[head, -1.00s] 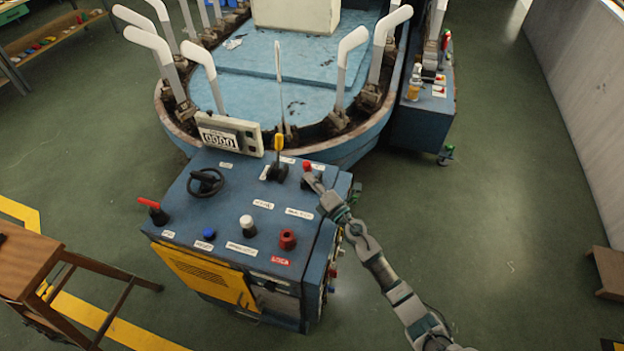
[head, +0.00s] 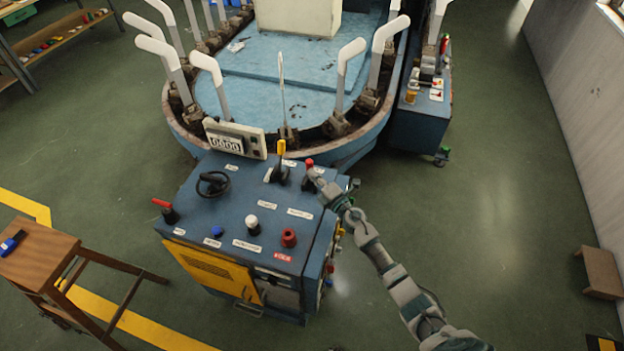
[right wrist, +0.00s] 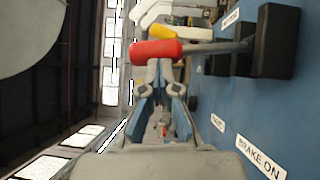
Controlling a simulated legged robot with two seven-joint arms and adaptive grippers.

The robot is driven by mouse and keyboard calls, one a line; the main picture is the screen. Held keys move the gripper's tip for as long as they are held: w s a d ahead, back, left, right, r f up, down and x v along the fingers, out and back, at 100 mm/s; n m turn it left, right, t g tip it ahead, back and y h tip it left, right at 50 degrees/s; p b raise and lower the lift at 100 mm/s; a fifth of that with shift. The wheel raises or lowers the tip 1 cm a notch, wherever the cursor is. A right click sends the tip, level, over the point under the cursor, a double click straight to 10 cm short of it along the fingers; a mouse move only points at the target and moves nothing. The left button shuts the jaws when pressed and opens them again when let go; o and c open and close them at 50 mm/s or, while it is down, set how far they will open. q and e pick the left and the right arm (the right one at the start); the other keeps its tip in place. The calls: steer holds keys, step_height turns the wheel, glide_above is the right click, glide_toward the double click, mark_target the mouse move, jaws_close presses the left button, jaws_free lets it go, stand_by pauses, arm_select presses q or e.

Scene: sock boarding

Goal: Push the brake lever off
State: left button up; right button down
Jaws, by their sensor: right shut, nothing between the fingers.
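The brake lever has a red knob (head: 309,162) at the right far part of the blue control console (head: 230,215). In the right wrist view its red grip (right wrist: 156,51) sits on a grey rod from a black base (right wrist: 268,42). A "BRAKE ON" label (right wrist: 260,157) is on the panel nearby. My right gripper (head: 314,176) is shut and empty, with its fingertips (right wrist: 160,72) right at the near side of the red grip; they look to be touching it. My left gripper is not in view.
A yellow-knobbed lever (head: 281,148) stands just left of the brake lever. The console also carries a handwheel (head: 213,184), a counter display (head: 235,138) and several knobs. Behind it is the blue machine with white sock forms (head: 348,62). A wooden stool (head: 40,255) stands left.

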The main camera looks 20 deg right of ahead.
arm_select(q)
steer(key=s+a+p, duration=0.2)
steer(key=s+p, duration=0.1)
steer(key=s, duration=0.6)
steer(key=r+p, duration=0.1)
steer(key=p, duration=0.1)
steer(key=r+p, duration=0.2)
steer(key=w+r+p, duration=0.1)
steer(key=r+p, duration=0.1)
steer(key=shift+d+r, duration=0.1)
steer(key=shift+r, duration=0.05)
arm_select(e)
steer(key=w+d+m, duration=0.1)
steer(key=w+d+r+m+g, duration=0.1)
steer(key=w, duration=0.1)
steer(key=w+d+m+g, duration=0.1)
steer(key=shift+w+r+h, duration=0.25)
steer(key=shift+w+h, duration=0.05)
steer(key=shift+w, duration=0.1)
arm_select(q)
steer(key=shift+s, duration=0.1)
arm_select(e)
steer(key=shift+r, duration=0.1)
arm_select(q)
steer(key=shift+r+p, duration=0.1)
steer(key=shift+p, duration=0.2)
arm_select(e)
steer(key=shift+r, duration=0.1)
